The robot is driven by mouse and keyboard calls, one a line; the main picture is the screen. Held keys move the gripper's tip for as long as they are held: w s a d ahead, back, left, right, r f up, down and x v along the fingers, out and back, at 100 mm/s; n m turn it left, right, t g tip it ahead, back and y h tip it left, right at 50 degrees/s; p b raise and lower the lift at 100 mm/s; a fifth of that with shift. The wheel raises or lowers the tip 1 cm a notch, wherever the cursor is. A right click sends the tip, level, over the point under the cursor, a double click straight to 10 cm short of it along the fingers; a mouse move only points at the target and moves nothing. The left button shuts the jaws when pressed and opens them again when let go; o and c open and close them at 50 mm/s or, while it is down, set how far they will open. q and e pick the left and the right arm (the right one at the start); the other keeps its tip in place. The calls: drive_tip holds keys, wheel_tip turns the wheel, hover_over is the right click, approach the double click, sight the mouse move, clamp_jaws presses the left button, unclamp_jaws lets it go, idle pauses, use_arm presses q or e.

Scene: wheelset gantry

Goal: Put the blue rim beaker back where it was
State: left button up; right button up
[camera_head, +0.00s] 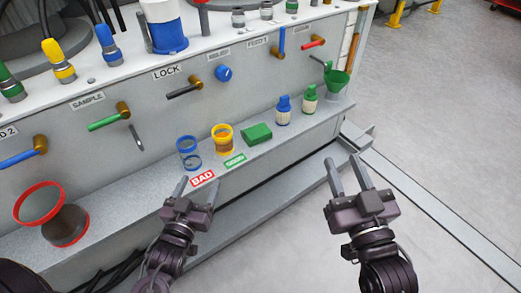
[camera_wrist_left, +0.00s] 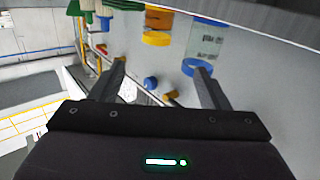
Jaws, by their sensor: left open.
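The blue rim beaker (camera_head: 188,153) is clear with a blue rim and stands on the ledge of the grey panel, left of a yellow rim beaker (camera_head: 223,138). In the left wrist view the blue rim beaker (camera_wrist_left: 207,42) shows beyond the right-hand finger. My left gripper (camera_head: 198,184) is open and empty, just in front of the ledge near the red BAD label (camera_head: 202,179), apart from the beaker. My right gripper (camera_head: 341,160) is open and empty, out over the floor to the right.
A green block (camera_head: 257,134), blue-capped bottle (camera_head: 283,110), green-capped bottle (camera_head: 310,98) and green funnel (camera_head: 337,80) are farther right along the ledge. A red-rimmed container (camera_head: 65,224) is at left. Coloured handles, such as the green one (camera_head: 103,122), stick out above.

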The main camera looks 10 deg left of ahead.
use_arm(q)
drive_tip(key=d+r+m+h, duration=0.5)
drive_tip(key=d+r+h, duration=0.4)
drive_tip(key=d+r, duration=0.8)
drive_tip(key=shift+d+m, duration=0.4)
drive_tip(key=shift+d, duration=0.85)
